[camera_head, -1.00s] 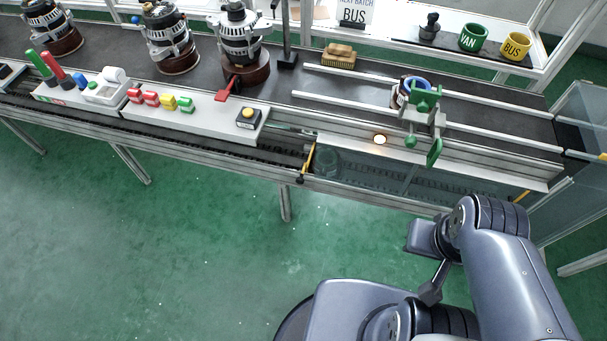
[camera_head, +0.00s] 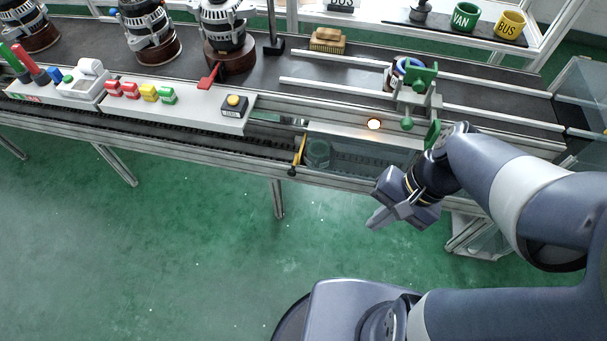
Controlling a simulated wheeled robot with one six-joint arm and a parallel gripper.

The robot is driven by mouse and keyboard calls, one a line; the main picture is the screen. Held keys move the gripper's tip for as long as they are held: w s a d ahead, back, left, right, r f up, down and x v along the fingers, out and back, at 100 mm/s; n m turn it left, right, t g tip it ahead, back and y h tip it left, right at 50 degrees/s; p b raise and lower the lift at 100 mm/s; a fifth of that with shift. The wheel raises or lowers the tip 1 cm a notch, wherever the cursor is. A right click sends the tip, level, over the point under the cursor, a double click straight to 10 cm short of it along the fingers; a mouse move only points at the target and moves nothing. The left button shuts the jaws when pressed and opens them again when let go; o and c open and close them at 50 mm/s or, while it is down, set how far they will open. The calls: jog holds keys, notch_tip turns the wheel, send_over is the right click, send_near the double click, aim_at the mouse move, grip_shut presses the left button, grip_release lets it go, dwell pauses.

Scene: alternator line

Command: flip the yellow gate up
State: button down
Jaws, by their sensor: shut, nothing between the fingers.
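The yellow gate (camera_head: 299,149) is a thin yellow bar at the front rail of the lower conveyor, left of a clear round object (camera_head: 317,153). It stands steeply, slightly tilted, with a dark knob at its lower end. My gripper (camera_head: 380,221) is to the right of the gate and nearer to me, in front of the line's front rail, over the green floor. Its fingers are shut and empty, pointing left and down. It is well apart from the gate.
A green clamp fixture (camera_head: 412,95) stands on the upper rail, above my wrist. A glowing round lamp (camera_head: 374,124) and a yellow button box (camera_head: 235,105) sit along the ledge. A red lever (camera_head: 209,76) juts out near an alternator (camera_head: 226,30). The floor before the line is clear.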

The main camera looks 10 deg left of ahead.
jog(key=w+a+f+m+g+y+b, duration=0.1)
jog(key=w+a+f+m+y+b, duration=0.3)
jog(key=f, duration=0.3)
jog(key=w+a+f+m+y+b, duration=0.1)
jog(key=w+a+f+y+b, duration=0.25)
jog(key=w+f, duration=0.25)
jog(key=w+a+f+m+g+y+b, duration=0.1)
jog(key=w+a+f+m+y+b, duration=0.3)
jog(key=f, duration=0.3)
jog(key=w+f+m+t+y+b, duration=0.2)
jog(key=w+f+m+t+b, duration=0.2)
jog(key=f, duration=0.8)
jog(key=w+d+f+m+t+y+b, duration=0.1)
jog(key=w+f+m+t+b, duration=0.4)
jog(key=f, duration=0.7)
jog(key=shift+d+f+m+t+y, duration=0.2)
jog(key=shift+f+m+t+y, duration=0.1)
jog(key=shift+t+y, duration=0.5)
jog(key=r+x, duration=0.2)
jog(key=x, duration=1.1)
jog(key=shift+d+r+b, duration=0.2)
jog(key=shift+d+b, duration=0.25)
